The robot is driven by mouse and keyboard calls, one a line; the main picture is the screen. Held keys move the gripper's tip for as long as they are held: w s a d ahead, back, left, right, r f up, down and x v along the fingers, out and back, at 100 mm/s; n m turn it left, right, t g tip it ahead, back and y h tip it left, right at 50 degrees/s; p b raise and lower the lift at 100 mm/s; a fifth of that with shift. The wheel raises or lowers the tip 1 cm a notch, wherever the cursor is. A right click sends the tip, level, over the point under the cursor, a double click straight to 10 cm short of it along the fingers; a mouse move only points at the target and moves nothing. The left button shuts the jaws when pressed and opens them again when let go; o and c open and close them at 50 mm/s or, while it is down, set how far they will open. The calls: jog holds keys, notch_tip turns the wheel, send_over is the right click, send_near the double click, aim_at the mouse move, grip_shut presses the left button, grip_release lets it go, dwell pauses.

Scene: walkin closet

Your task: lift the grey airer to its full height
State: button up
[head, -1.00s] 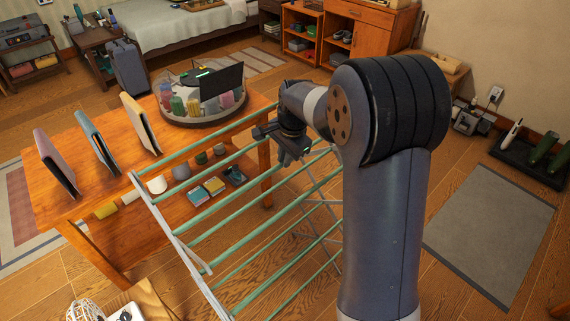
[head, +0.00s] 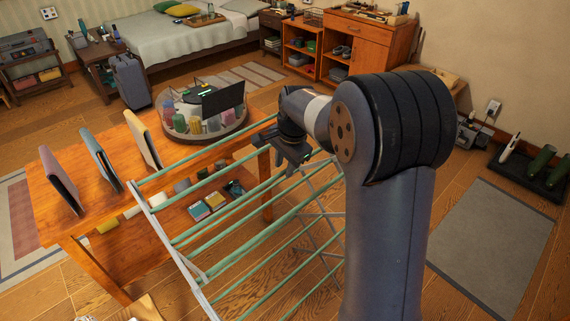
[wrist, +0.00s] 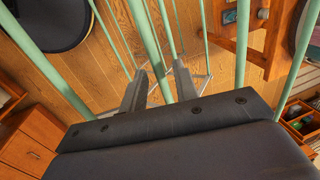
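The grey airer (head: 205,276) stands beside the orange table, with a pale grey frame and several green rails. Its crossed grey legs show below the rails. In the head view my gripper (head: 296,160) is at the far right part of the rails. In the wrist view my gripper (wrist: 160,70) has its two fingers apart. A green rail of the airer (wrist: 146,35) runs between them, with small gaps seeming to show on both sides. My arm hides the airer's right side in the head view.
The orange table (head: 105,238) stands left and behind the airer, bearing upright folders (head: 143,138) and a round tray (head: 208,133). A grey mat (head: 490,245) lies on the right floor. A dark tray (head: 527,170) holds bottles near the wall.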

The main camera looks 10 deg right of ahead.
jog(key=shift+o, duration=0.2)
jog(key=b+v, duration=0.1)
jog(key=v, duration=0.9)
jog(key=shift+r, duration=0.35)
jog(key=shift+f, duration=0.1)
jog(key=x, duration=1.1)
jog(key=shift+s+d+f, duration=0.1)
jog(key=shift+s+f, duration=0.05)
jog(key=shift+f, duration=0.5)
jog(key=shift+r, duration=0.1)
